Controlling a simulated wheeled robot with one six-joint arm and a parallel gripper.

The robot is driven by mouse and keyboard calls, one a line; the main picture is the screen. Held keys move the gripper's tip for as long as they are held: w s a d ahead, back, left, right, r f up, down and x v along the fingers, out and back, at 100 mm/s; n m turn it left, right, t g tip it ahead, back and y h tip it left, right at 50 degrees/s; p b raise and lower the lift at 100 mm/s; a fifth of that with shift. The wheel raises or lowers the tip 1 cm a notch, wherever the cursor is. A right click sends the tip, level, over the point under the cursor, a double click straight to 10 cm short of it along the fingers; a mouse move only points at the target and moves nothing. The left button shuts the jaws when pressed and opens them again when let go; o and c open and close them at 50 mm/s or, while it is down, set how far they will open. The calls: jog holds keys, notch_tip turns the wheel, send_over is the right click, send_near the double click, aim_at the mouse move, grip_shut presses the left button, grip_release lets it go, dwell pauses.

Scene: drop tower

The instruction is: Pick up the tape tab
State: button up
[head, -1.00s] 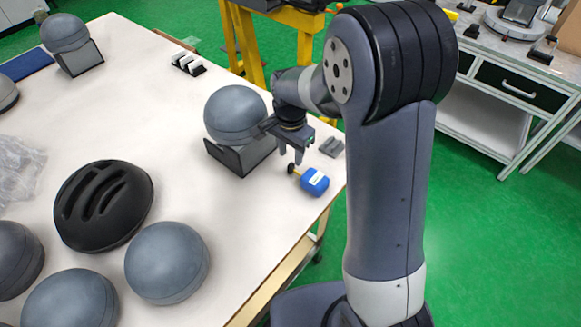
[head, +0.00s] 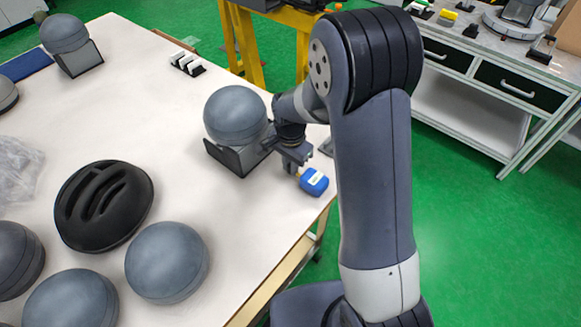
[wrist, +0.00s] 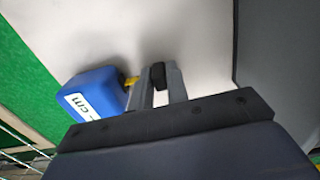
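The tape measure is a blue case with a white label (head: 313,182), lying near the table's right edge. In the wrist view the blue case (wrist: 92,98) is at the left, with a bit of yellow tape (wrist: 131,81) coming from its side. The black tape tab (wrist: 158,75) stands at the tape's end, between the grey fingers of my gripper (wrist: 160,88). In the head view my gripper (head: 293,166) is low beside the case and hides the tab.
A grey ball in a dark angled stand (head: 235,117) is close to the left of my gripper. A black helmet (head: 104,205) and several grey balls lie at the front left. The table's right edge is near the case, with green floor beyond.

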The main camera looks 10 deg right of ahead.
jog(key=shift+c, duration=1.4)
jog(key=shift+r, duration=0.1)
